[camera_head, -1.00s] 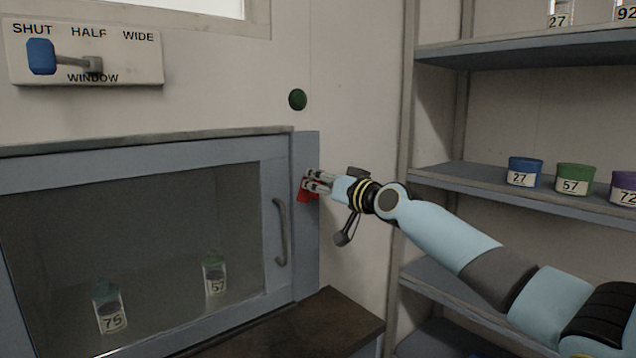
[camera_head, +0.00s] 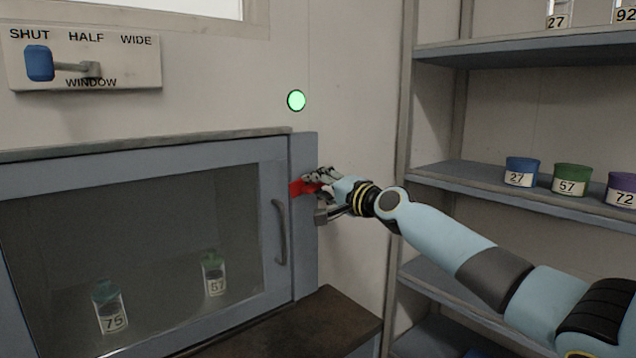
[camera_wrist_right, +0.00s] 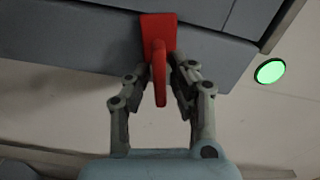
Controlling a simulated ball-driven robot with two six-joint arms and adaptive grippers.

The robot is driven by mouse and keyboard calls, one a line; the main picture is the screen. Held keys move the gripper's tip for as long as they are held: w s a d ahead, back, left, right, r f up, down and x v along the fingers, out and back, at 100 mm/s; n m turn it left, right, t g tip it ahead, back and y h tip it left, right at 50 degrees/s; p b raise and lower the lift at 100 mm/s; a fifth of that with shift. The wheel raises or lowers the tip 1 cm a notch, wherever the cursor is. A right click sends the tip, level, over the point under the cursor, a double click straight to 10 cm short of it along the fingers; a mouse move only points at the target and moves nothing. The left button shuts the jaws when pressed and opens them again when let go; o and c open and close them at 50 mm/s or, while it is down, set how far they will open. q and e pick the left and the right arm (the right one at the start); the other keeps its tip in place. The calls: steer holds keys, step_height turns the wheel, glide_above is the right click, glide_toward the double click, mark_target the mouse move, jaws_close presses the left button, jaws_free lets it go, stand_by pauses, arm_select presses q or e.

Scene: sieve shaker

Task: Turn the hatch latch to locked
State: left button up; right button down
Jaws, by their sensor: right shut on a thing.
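The red hatch latch (camera_head: 297,188) is on the frame at the right edge of the blue-grey hatch (camera_head: 272,165). In the head view it points left across the frame. My right gripper (camera_head: 316,180) is shut on the latch and hides part of it. In the right wrist view the red latch (camera_wrist_right: 159,60) stands between the two fingers of my right gripper (camera_wrist_right: 159,80). A round lamp (camera_head: 296,101) above the hatch frame glows green, and it also shows in the right wrist view (camera_wrist_right: 270,71). My left gripper is not in view.
The hatch has a grey handle (camera_head: 280,232) and a clear pane with jars 75 (camera_head: 110,308) and 57 (camera_head: 213,273) behind it. Shelves (camera_head: 470,180) with labelled tubs stand at the right. A window lever (camera_head: 70,66) is at upper left.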

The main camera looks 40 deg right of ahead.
steer(key=shift+f+m, duration=0.15)
steer(key=shift+m, duration=1.25)
steer(key=c, duration=1.4)
jaws_free()
steer(key=shift+o, duration=0.2)
steer(key=s, duration=0.7)
steer(key=shift+s+d, duration=0.25)
steer(key=shift+d, duration=0.05)
